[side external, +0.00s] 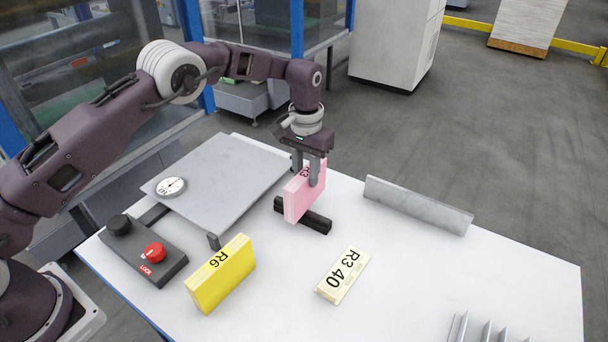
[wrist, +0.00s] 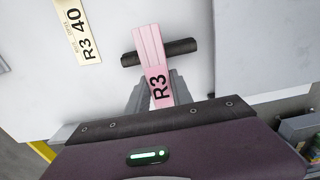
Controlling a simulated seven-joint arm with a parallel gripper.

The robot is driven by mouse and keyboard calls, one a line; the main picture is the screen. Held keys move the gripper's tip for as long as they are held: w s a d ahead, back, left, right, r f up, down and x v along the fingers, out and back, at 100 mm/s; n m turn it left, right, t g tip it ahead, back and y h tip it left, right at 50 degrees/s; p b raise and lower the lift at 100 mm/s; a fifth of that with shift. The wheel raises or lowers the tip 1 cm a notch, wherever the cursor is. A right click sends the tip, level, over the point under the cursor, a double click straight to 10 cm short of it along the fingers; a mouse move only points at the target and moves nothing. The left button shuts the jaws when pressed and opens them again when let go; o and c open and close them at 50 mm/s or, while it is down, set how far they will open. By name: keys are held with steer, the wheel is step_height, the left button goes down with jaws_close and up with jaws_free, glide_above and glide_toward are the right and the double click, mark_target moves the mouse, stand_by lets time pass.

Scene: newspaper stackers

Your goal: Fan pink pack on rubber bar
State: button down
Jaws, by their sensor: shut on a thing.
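The pink pack (side external: 297,201), marked R3, is upright between the fingers of my gripper (side external: 308,178). My gripper is shut on it from above. The wrist view also shows the pink pack (wrist: 150,48) between the gripper fingers (wrist: 156,97). The black rubber bar (side external: 318,222) lies on the white table, and the pack's lower edge is over it, crossing it. In the wrist view the rubber bar (wrist: 183,47) shows on both sides of the pack. I cannot tell whether pack and bar touch.
A yellow pack (side external: 220,275) marked R6 and a cream label block (side external: 343,275) marked R3 40 are in front. A grey plate (side external: 220,180) with a dial and a control box (side external: 145,262) are at left. A grey rail (side external: 418,205) and metal fins (side external: 485,332) are at right.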

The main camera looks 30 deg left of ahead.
steer(key=shift+w+a+f, duration=0.1)
steer(key=shift+w+a, duration=0.05)
steer(key=shift+w, duration=1.5)
steer(key=shift+r, duration=0.65)
steer(key=shift+s, duration=0.1)
steer(key=shift+f, duration=0.55)
